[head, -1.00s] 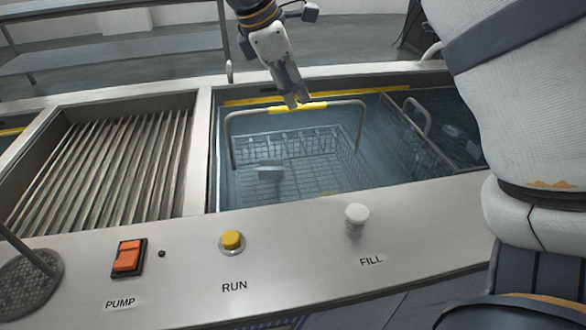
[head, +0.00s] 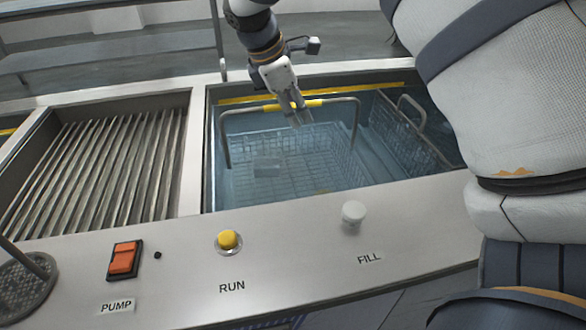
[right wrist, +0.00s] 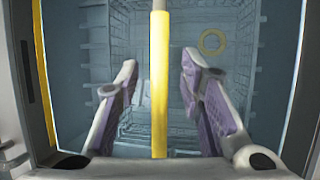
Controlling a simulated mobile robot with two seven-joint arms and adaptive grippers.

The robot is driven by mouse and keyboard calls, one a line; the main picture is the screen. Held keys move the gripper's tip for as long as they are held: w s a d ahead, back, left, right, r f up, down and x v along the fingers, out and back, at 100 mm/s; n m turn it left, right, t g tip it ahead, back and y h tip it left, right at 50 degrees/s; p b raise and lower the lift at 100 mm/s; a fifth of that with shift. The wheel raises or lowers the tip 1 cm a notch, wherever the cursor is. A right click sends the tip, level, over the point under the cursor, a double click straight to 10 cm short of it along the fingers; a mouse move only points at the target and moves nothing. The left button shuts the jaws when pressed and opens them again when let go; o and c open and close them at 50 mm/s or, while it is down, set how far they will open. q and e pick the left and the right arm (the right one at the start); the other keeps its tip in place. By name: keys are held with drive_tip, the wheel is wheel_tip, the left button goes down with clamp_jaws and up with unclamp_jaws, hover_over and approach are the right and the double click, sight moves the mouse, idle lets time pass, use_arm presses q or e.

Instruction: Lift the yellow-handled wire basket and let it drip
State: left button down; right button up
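The wire basket (head: 330,160) sits in the liquid-filled tank. Its grey arched handle stands upright with a yellow grip (head: 314,103) at the top, above the basket. My right gripper (head: 300,120) is at this grip, pointing down, with its fingertips past the bar. In the right wrist view, the yellow grip (right wrist: 160,115) runs between two spread fingers, with a gap on each side. The gripper is open around it, not clamped. A pale block-like object (head: 267,165) lies in the basket. My left gripper is not in view.
A second basket with a grey handle (head: 411,108) stands at the tank's right side. A ribbed draining bay (head: 105,165) lies left of the tank. The front panel has an orange pump switch (head: 123,258), yellow run button (head: 228,240) and white fill knob (head: 353,214).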

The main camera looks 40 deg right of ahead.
drive_tip(key=shift+f, duration=0.1)
clamp_jaws()
idle(0.4)
